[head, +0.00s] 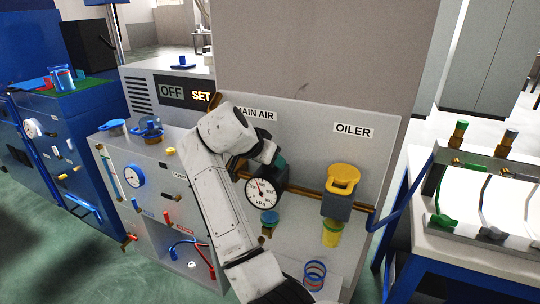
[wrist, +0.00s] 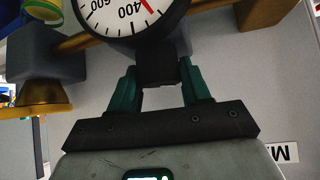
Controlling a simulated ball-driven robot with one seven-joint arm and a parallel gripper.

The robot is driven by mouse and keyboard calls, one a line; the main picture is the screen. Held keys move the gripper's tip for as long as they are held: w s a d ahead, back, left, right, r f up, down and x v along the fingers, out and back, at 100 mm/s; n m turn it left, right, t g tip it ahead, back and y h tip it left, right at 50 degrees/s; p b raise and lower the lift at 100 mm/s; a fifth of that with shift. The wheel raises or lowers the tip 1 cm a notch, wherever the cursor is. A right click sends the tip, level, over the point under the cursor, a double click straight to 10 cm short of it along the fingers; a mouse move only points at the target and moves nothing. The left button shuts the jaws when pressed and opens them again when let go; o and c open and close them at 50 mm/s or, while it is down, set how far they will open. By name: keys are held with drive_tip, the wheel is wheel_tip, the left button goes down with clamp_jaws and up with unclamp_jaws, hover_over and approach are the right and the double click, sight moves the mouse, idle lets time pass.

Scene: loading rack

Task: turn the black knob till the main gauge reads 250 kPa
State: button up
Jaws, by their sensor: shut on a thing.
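The main gauge (head: 262,191) is a round white dial marked kPa, below the MAIN AIR label. It shows upside down and cut off at the top of the wrist view (wrist: 122,18). Its red needle lies a little to the lower side of the 400 mark there; the exact reading is cut off. The black knob (wrist: 157,62) sits right above the gauge. My gripper (wrist: 159,78) is shut on it, with a green finger on each side. In the head view my gripper (head: 268,160) and wrist hide most of the knob.
A yellow-topped oiler (head: 342,178) stands right of the gauge on a brass pipe (head: 302,192). A blue cap (head: 269,217) hangs below the gauge. A smaller gauge (head: 134,175) is on the grey cabinet to the left. A bench (head: 480,262) with hoses stands at right.

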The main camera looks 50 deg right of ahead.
drive_tip(key=shift+r+n+t+y+p, duration=0.1)
drive_tip(key=shift+n+t+y+p, duration=0.3)
drive_tip(key=shift+n+t+p, duration=1.1)
drive_tip(key=shift+n+b, duration=0.35)
drive_tip(key=shift+n, duration=0.15)
drive_tip(key=o, duration=1)
drive_tip(key=b+v, duration=0.1)
drive_tip(key=v, duration=0.9)
drive_tip(key=shift+a+r, duration=0.2)
drive_tip(key=shift+r, duration=0.05)
